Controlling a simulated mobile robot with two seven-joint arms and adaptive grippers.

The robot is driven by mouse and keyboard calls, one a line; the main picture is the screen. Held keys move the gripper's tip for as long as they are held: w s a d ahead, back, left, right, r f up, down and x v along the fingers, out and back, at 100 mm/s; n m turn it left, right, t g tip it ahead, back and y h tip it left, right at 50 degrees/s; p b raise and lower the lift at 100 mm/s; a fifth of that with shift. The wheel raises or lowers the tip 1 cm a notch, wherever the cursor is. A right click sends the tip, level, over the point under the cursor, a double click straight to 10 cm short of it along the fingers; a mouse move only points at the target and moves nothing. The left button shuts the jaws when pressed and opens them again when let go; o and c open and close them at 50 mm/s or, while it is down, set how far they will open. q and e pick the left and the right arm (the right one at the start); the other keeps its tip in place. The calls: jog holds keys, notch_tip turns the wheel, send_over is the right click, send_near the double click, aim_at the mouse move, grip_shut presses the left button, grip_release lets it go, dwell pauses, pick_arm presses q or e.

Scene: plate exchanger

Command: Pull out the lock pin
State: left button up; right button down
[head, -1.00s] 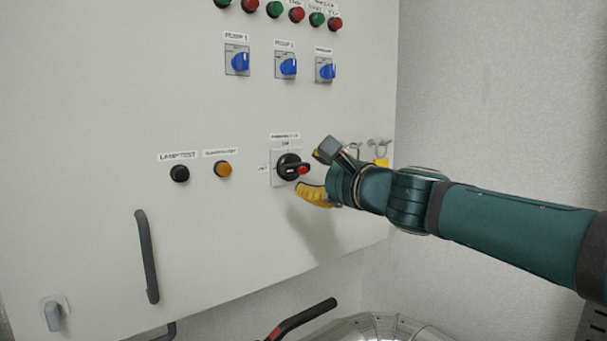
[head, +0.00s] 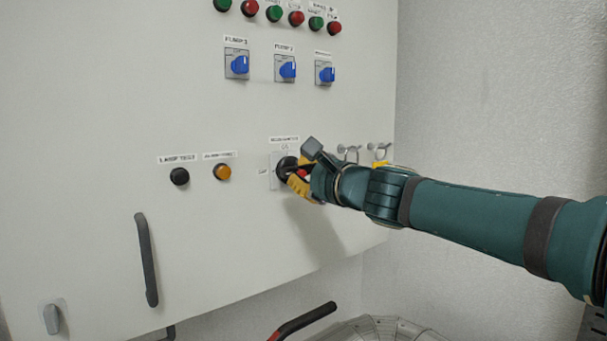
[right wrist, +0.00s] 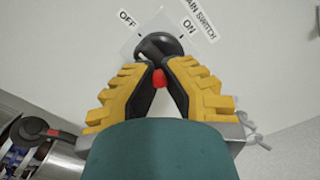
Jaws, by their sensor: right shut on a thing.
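The lock pin shows as a small red end (right wrist: 158,78) at the black main switch (right wrist: 165,42), which sits on a white plate with OFF and ON marks. In the right wrist view, the yellow fingers of my right gripper (right wrist: 158,68) close in from both sides, and the red end sits between their black pads near the tips. In the head view, my right gripper (head: 299,181) is at the main switch (head: 285,167) and hides part of it; a bit of red (head: 303,174) shows beside the fingers. The pin's shaft is hidden. My left gripper is not in view.
The light cabinet front carries blue selector switches (head: 239,65), a black button (head: 180,176), an orange button (head: 222,172) and a dark handle (head: 146,259). A red-and-black lever (head: 303,321) is below.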

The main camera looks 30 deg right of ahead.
jog(key=shift+s, duration=0.1)
jog(key=shift+s+d, duration=0.1)
jog(key=shift+s, duration=1.2)
jog(key=shift+w, duration=0.1)
jog(key=c, duration=1)
grip_release()
jog(key=shift+o, duration=0.2)
jog(key=s+d, duration=0.1)
jog(key=s, duration=1.1)
